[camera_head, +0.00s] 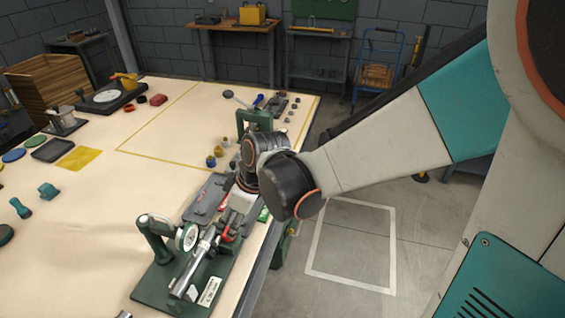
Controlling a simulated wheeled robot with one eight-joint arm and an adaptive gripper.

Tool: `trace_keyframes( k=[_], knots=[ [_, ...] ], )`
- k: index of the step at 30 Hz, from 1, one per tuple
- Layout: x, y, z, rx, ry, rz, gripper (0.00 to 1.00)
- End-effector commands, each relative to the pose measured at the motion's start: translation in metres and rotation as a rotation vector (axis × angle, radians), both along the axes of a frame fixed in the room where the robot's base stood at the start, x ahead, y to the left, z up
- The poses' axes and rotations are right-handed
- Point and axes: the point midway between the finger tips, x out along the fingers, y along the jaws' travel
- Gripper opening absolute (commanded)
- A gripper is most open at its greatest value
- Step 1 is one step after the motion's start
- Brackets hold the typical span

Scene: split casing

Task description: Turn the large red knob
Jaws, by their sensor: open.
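A red part (229,238), possibly the large red knob, shows low beside the end of my gripper, and most of it is hidden. My gripper (233,224) points down over the bench fixture, close to this red part. Its fingers are small and partly hidden, and it appears open. I cannot tell whether it touches the red part. A green fixture base (158,282) with a dial gauge (187,237) and a silver cylinder (203,250) stands in front. A grey casing-like block (203,197) lies just behind it.
A green frame (244,121), small pots (211,161) and loose tools stand behind my gripper. The table's right edge is close to the fixture.

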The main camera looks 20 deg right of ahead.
Motion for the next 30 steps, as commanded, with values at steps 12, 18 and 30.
trace_keyframes(
  k=[12, 18, 30],
  knots=[
    [-0.017, -0.015, 0.048, 0.000, 0.001, 0.001, 0.51],
    [-0.019, -0.017, 0.055, 0.000, 0.000, 0.002, 0.51],
    [-0.022, -0.021, 0.059, -0.001, -0.004, -0.025, 0.51]
  ],
)
